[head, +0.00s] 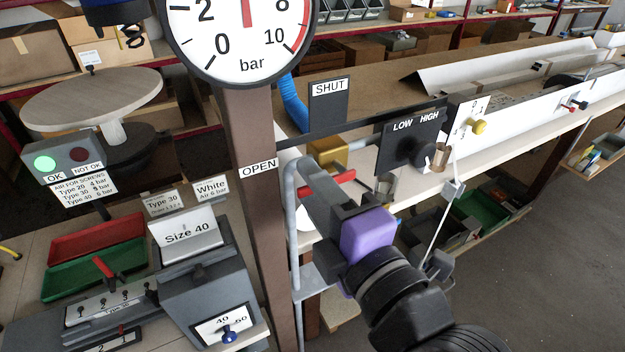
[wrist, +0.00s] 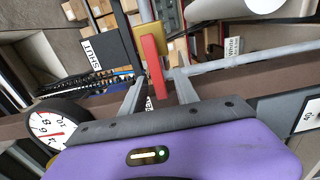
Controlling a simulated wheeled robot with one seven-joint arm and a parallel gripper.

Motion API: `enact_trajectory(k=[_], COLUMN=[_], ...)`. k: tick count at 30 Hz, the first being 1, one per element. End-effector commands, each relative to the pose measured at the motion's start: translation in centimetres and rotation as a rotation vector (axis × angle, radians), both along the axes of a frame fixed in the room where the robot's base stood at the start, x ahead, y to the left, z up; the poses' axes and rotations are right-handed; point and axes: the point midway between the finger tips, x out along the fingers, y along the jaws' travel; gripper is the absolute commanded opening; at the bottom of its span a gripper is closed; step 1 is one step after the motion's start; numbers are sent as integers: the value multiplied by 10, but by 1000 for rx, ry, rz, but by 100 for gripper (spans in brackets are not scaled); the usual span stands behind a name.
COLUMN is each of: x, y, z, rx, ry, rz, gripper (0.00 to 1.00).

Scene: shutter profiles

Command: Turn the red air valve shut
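The red valve handle (head: 343,177) lies roughly level in the head view, below the brass valve body (head: 330,152). The OPEN sign (head: 258,168) is to its left and the SHUT sign (head: 328,88) is above it. My gripper (head: 304,170) is at the handle, and its grey finger hides part of it. In the wrist view the red handle (wrist: 154,68) lies between the two fingers of my gripper (wrist: 158,82), with a visible gap on either side. The gripper is open. The brass body (wrist: 150,37) is just beyond the handle.
A gauge (head: 248,35) on a brown post (head: 258,225) stands left of the valve. A dark LOW/HIGH regulator panel (head: 410,138) is close on the right. A grey pipe (head: 291,225) runs down beside the post. The floor (head: 545,240) at right is clear.

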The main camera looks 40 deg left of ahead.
Motion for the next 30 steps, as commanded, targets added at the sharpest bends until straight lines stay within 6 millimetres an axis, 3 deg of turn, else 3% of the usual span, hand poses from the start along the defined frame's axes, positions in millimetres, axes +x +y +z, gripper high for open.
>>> enact_trajectory(k=[9,15,30], x=[1,1,1], y=[3,2,2], z=[0,0,-1], rx=[1,0,-1], ry=[-1,0,0], rz=[-1,-1,0], gripper=[34,0,0])
